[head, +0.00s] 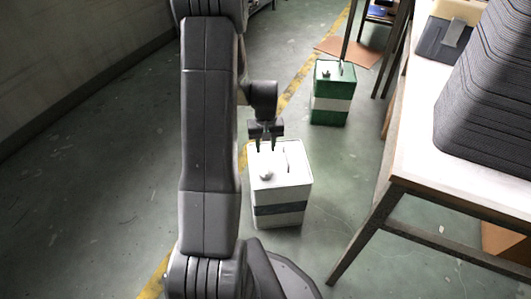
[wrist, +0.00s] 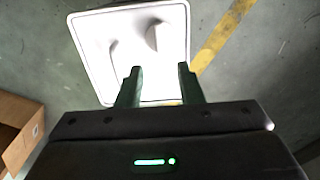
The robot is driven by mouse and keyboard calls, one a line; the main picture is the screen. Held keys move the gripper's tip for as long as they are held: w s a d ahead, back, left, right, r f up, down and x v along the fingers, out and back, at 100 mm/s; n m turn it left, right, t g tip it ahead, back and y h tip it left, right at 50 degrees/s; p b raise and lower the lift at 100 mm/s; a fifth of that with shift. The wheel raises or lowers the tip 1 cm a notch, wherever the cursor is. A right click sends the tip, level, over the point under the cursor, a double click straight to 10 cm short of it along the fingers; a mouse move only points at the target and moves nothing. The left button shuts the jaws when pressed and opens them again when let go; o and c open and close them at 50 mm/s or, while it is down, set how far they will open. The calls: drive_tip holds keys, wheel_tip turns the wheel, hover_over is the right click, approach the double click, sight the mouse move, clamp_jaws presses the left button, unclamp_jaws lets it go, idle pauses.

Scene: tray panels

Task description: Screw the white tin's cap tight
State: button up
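The white tin (head: 279,190) stands upright on the floor with a dark band around its side. Its round cap (head: 266,174) and a raised handle (head: 288,160) are on its top. My gripper (head: 265,150) is above the far part of the tin's top, apart from the cap. In the wrist view the tin's top (wrist: 90,55) fills the upper middle, with the cap (wrist: 158,36) and the handle (wrist: 112,50) on it. My gripper (wrist: 158,72) is open there, with nothing between its fingers. I cannot tell how tight the cap sits.
A green and white tin (head: 333,92) stands farther back. A table (head: 430,150) with a dark ribbed stack (head: 490,90) is on the right, its legs near the white tin. A cardboard box (wrist: 20,130) shows in the wrist view. Floor on the left is clear.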

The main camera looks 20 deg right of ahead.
sight(265, 168)
wheel_tip(265, 168, up, 3)
drive_tip(key=shift+f, duration=0.1)
drive_tip(key=shift+f, duration=0.15)
wheel_tip(265, 168, down, 14)
drive_tip(key=b, duration=0.4)
drive_tip(key=shift+r, duration=0.25)
idle(0.3)
